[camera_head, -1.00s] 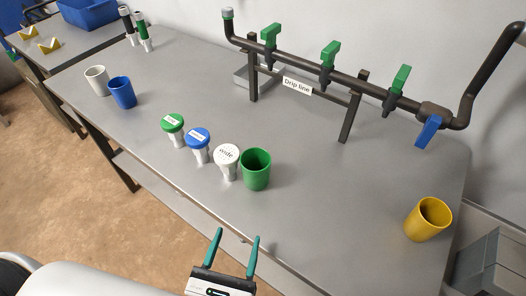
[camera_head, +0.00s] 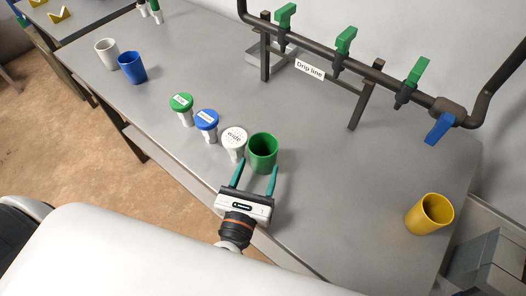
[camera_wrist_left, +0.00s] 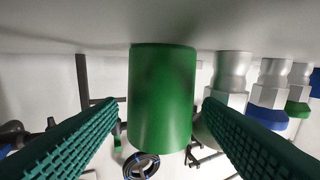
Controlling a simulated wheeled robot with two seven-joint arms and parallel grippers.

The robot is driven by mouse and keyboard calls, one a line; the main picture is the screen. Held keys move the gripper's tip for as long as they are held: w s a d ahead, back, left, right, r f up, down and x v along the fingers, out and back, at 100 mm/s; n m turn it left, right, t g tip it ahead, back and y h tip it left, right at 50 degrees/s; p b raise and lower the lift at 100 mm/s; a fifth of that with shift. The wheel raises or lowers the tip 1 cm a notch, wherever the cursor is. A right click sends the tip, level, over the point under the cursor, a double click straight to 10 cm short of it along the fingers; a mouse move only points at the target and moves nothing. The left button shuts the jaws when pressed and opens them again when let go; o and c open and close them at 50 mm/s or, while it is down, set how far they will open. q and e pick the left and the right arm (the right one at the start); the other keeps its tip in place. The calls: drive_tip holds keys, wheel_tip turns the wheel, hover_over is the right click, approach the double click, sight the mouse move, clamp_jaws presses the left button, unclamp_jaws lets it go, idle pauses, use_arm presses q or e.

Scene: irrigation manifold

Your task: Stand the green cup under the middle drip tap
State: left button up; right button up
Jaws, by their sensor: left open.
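The green cup (camera_head: 262,155) stands upright and open-topped on the grey table, just right of the white-capped "wide" fitting. My left gripper (camera_head: 257,171) is open at the near side of the cup, its teal fingers pointing at it. In the left wrist view, which is upside down, the green cup (camera_wrist_left: 162,95) shows between the two open fingers, with no clear grip on it. The middle drip tap (camera_head: 345,40) has a green handle and sits on the dark pipe at the back. The table under it looks empty. My right gripper is not in view.
The white-capped fitting (camera_head: 234,141), a blue-capped one (camera_head: 206,124) and a green-capped one (camera_head: 181,108) stand left of the cup. A yellow cup (camera_head: 428,215) stands at right. The pipe's support post (camera_head: 359,105) rises near the middle tap. The table between cup and pipe is clear.

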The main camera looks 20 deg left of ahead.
sight(262, 146)
use_arm(q)
drive_tip(key=w, duration=0.2)
drive_tip(key=shift+w+a, duration=0.1)
drive_tip(key=shift+w, duration=0.3)
drive_tip(key=c, duration=0.7)
